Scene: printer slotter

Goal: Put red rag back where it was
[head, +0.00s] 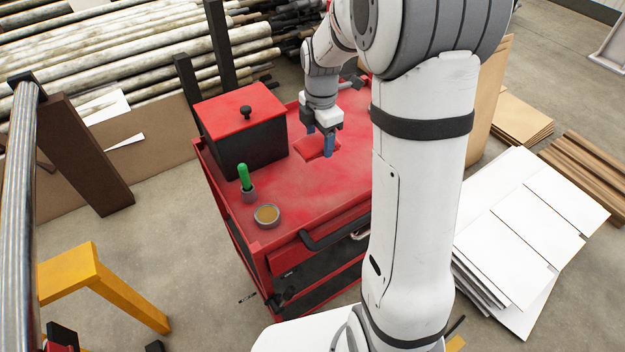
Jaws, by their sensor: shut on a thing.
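The red rag (315,148) is a small folded piece on or just above the red cart top, to the right of the black box. My gripper (319,145) points down with its blue fingers at the rag and is shut on it. I cannot tell whether the rag touches the cart top (310,190), as the two are nearly the same red. My arm hides the right part of the cart.
A black box with a red lid (243,115) stands at the cart's back left. A green-handled tool (244,177) stands in a small cup, with a round tin (267,215) near the front-left edge. The middle front of the cart top is clear. White sheets (530,230) lie on the floor at right.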

